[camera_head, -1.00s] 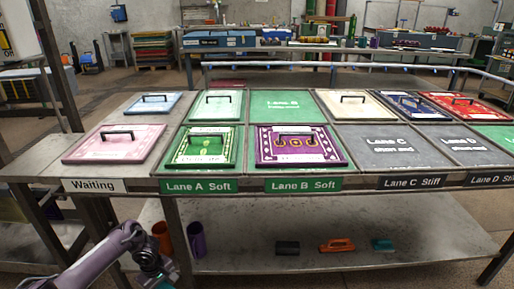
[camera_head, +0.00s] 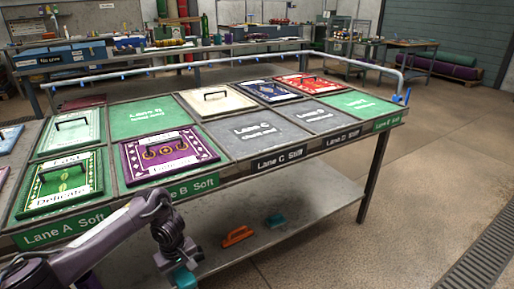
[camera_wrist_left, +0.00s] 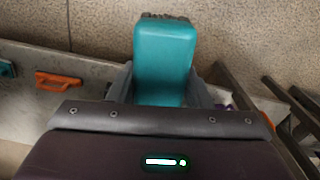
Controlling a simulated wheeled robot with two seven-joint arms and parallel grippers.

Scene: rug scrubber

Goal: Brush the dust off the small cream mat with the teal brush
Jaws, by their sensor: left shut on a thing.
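The cream mat (camera_head: 217,101) lies flat in the back row of the table and has a black handle. Any dust on it is too small to make out. The teal brush (camera_wrist_left: 165,55) sits between the fingers of my left gripper (camera_wrist_left: 160,88) in the left wrist view. In the head view my left gripper (camera_head: 180,266) is low in front of the table, well short of the cream mat, with the brush (camera_head: 184,278) partly showing below it. My right gripper is not in view.
Green, purple, blue and red mats share the table (camera_head: 350,150) with the cream one. A purple mat (camera_head: 168,154) lies in front. An orange brush (camera_head: 238,236) and another teal item (camera_head: 275,220) lie on the lower shelf. A grey-blue rail (camera_head: 250,60) runs behind. Floor is open at right.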

